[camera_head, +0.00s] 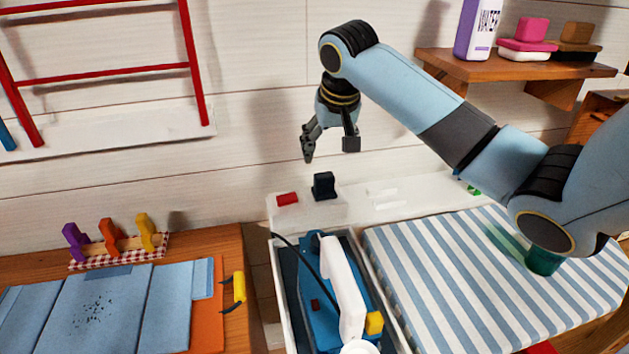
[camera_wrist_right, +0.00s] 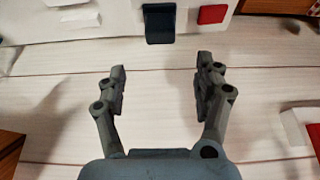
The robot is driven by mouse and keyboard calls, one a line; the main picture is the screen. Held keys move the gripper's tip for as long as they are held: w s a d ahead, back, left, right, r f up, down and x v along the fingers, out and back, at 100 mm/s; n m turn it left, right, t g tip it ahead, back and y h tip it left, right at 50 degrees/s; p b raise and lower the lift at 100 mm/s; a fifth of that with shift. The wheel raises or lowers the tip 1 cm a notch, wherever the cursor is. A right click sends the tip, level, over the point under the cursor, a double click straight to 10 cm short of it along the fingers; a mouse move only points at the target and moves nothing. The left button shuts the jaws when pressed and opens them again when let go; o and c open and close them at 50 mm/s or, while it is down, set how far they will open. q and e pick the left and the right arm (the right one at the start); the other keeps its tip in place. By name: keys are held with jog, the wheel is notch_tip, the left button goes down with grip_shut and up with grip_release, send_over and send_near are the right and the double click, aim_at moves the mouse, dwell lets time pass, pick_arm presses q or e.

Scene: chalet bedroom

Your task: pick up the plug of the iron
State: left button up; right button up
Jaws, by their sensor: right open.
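My right gripper (camera_head: 331,146) is open and empty, pointing down in front of the white plank wall. Its two spread fingers (camera_wrist_right: 161,88) also show in the wrist view. Below it in the head view, a dark block (camera_head: 324,187), which looks like the plug, stands on the white ledge; the gripper is apart from it. The dark block also shows at the top of the wrist view (camera_wrist_right: 159,24), beyond the fingertips. The blue and white iron (camera_head: 345,290) sits in a tray, with a black cord (camera_head: 297,252) over it. The cord's far end is hidden. My left gripper is not in view.
A red piece (camera_head: 287,199) lies just left of the dark block. A striped ironing surface (camera_head: 480,270) is at the right, a wooden shelf (camera_head: 500,66) with a purple bottle (camera_head: 478,28) above it. A red rack (camera_head: 110,75) hangs at the left. Air around the gripper is clear.

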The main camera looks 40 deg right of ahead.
aim_at(324, 175)
jog(key=x, duration=0.3)
jog(key=shift+s+f, duration=0.15)
jog(key=shift+f, duration=0.45)
jog(key=x, duration=0.5)
jog(key=shift+a+f, duration=0.2)
jog(key=shift+s, duration=0.1)
jog(key=c, duration=0.4)
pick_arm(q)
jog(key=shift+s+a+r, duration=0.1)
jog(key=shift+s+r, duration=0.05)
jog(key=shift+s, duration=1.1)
pick_arm(e)
jog(key=c, duration=0.9)
